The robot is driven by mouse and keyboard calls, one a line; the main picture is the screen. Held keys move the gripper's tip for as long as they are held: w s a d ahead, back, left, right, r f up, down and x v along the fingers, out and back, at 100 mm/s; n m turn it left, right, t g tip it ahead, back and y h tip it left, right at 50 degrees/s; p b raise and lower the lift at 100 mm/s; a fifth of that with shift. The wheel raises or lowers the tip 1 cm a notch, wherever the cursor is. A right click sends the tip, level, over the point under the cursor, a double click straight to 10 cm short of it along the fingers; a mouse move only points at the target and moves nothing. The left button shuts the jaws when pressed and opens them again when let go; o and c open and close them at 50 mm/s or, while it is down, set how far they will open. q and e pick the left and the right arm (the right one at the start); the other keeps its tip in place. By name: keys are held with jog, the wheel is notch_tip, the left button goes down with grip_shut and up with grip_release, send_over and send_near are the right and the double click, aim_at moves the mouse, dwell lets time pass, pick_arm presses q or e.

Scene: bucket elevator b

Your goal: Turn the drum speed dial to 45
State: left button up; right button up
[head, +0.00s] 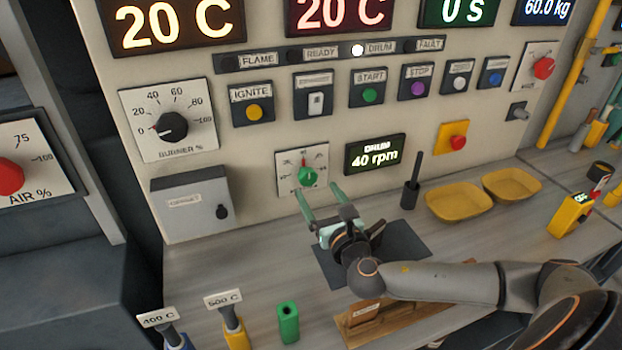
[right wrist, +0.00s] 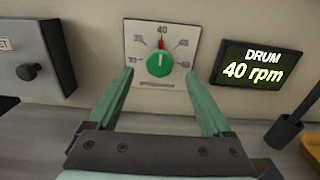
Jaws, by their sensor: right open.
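The drum speed dial is a green knob (head: 307,176) on a white square plate (head: 285,183), low on the upright panel. In the right wrist view the green knob (right wrist: 160,65) has its white mark pointing about straight up, near a red pointer at the top of the scale. The drum display (head: 375,154) reads 40 rpm, and it reads the same in the right wrist view (right wrist: 256,65). My right gripper (head: 322,198) is open, with its two pale green fingers pointing at the dial, one to each side and short of the knob. My left gripper is out of view.
A grey box (head: 185,208) with a black knob sits left of the dial. A dark cup with a black stick (head: 411,194) and yellow bowls (head: 459,201) stand to the right. A red button on a yellow plate (head: 453,140) is right of the display. The counter below is partly clear.

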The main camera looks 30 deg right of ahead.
aim_at(311, 178)
jog(key=x, duration=0.5)
jog(key=shift+w, duration=0.1)
grip_shut()
dwell(0.6)
jog(key=shift+m, duration=0.4)
jog(key=m, duration=0.4)
jog(key=shift+d+f+m+b, duration=0.1)
jog(key=shift+m+b, duration=0.2)
jog(key=shift+b, duration=0.05)
jog(key=m, duration=0.4)
jog(key=shift+d+b, duration=0.1)
jog(key=shift+b, duration=0.25)
jog(key=shift+m, duration=0.3)
